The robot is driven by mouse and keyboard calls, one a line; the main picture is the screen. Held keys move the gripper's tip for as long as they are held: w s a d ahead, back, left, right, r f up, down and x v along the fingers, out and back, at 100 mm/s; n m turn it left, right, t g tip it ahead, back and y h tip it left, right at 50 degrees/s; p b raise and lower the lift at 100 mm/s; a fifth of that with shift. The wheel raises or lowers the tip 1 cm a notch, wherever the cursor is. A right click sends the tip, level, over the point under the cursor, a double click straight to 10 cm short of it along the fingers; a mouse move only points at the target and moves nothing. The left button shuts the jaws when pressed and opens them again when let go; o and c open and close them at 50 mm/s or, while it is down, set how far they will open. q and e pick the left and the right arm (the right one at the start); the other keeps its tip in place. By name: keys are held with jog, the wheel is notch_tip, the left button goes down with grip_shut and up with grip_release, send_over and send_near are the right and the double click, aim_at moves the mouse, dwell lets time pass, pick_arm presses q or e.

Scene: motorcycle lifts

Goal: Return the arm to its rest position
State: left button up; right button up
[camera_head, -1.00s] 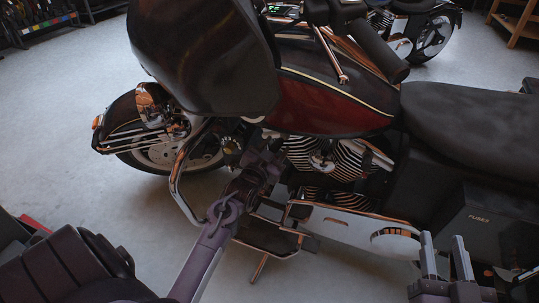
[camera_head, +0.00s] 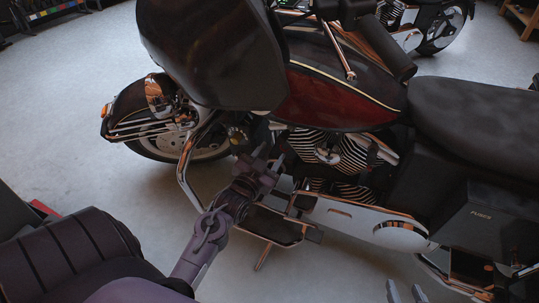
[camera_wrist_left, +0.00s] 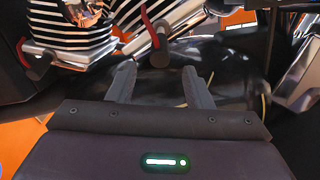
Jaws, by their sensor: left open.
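My left arm reaches in from the lower left in the head view. Its left gripper (camera_head: 272,158) is beside the engine of a dark red motorcycle (camera_head: 335,100), below the front fairing. In the left wrist view the left gripper (camera_wrist_left: 158,85) has its two fingers apart, with nothing visible between them. A thin red part (camera_wrist_left: 150,27) with a dark round end is just beyond the fingertips. My right gripper (camera_head: 406,291) shows only its two separated fingertips at the bottom edge of the head view; the rest is out of frame.
A chrome crash bar (camera_head: 187,165) curves close to the left arm. A footboard (camera_head: 270,226) is below the gripper. A second motorcycle (camera_head: 440,30) stands behind. The grey floor (camera_head: 70,110) at left is clear.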

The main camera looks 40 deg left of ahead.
dwell(0.3)
